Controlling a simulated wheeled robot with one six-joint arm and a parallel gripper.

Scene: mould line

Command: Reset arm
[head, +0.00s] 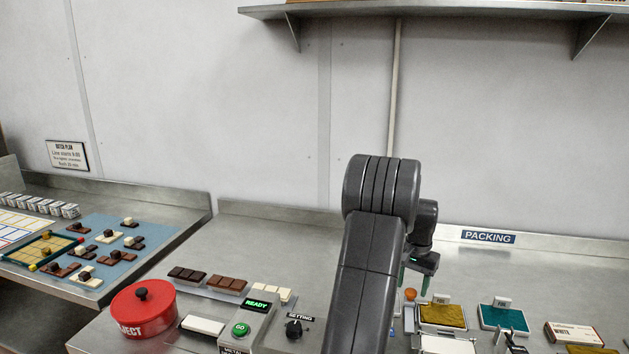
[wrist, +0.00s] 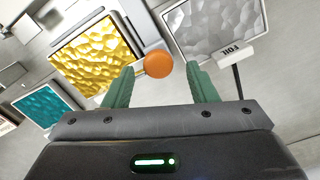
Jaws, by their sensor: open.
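My gripper (wrist: 160,90) shows in the wrist view with its two green fingers spread apart and nothing between them. An orange round knob (wrist: 158,64) lies beyond the fingertips, apart from them as far as I can tell. In the head view my gripper (head: 413,272) hangs at the end of my dark arm, above the counter near the foil trays, partly hidden by the arm. A gold foil tray (wrist: 97,55), a silver foil tray (wrist: 214,30) and a teal foil tray (wrist: 47,107) lie below it.
A red reject pot (head: 143,310), a control box with a green GO button (head: 240,329) and a setting knob (head: 293,328) stand left of my arm. Chocolate bars (head: 226,285) lie behind. A shelf (head: 440,12) juts from the wall above. The PACKING sign (head: 488,237) is on the backsplash.

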